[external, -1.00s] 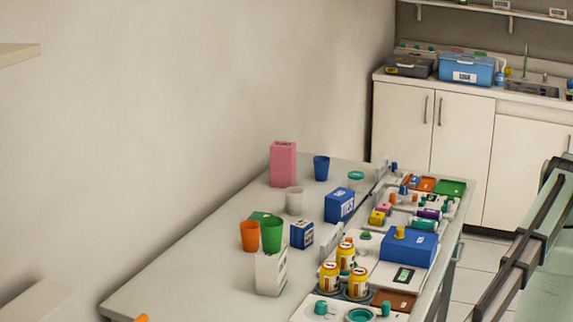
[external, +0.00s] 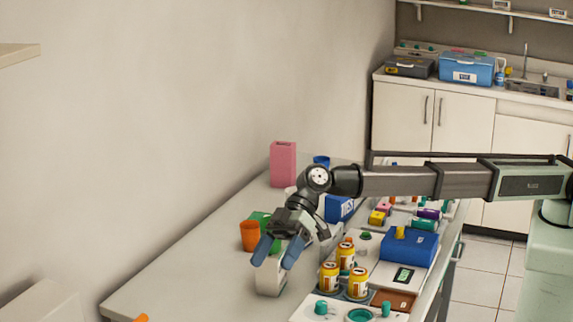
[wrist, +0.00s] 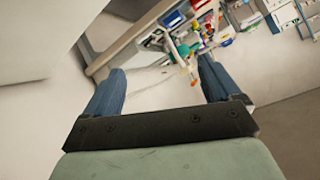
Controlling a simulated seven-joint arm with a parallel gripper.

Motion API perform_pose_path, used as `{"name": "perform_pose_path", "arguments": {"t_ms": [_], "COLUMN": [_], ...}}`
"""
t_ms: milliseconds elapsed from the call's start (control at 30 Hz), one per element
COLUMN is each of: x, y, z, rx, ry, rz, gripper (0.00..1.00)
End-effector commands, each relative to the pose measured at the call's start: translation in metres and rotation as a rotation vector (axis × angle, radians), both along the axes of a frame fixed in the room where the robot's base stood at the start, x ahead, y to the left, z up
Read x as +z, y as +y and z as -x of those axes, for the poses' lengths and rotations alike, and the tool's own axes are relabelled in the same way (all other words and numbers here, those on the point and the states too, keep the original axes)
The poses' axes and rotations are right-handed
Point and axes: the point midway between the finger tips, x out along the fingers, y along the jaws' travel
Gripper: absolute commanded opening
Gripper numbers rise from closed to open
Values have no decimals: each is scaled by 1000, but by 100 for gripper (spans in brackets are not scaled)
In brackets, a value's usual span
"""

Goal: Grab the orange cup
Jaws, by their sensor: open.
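The orange cup (external: 249,236) stands upright on the long table in the external view, with its right edge close beside my gripper's blue fingers in the picture. My gripper (external: 277,252) is open and points down in front of the white box, just right of the cup. Its two blue fingers also show spread apart in the wrist view (wrist: 160,80), with nothing held between them. I cannot pick out the orange cup in the wrist view.
A white box (external: 267,284) stands under my fingers, and the green cup is mostly hidden behind my gripper. Yellow cans (external: 358,281), a blue box (external: 407,248) and a pink box (external: 283,164) stand nearby.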

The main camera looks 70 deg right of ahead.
Motion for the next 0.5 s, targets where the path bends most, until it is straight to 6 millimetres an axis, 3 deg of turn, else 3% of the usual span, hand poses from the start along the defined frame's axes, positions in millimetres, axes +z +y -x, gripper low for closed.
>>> {"name": "perform_pose_path", "arguments": {"t_ms": [33, 233, 367, 500], "x": [10, 34, 31, 11], "y": [-25, -126, -198, -271], "z": [-27, -109, -150, -176], "rx": [-37, -173, -250, -307], "ry": [-12, -43, -45, -23], "rz": [22, 151, 276, 435], "gripper": [90, 90, 90, 90]}}
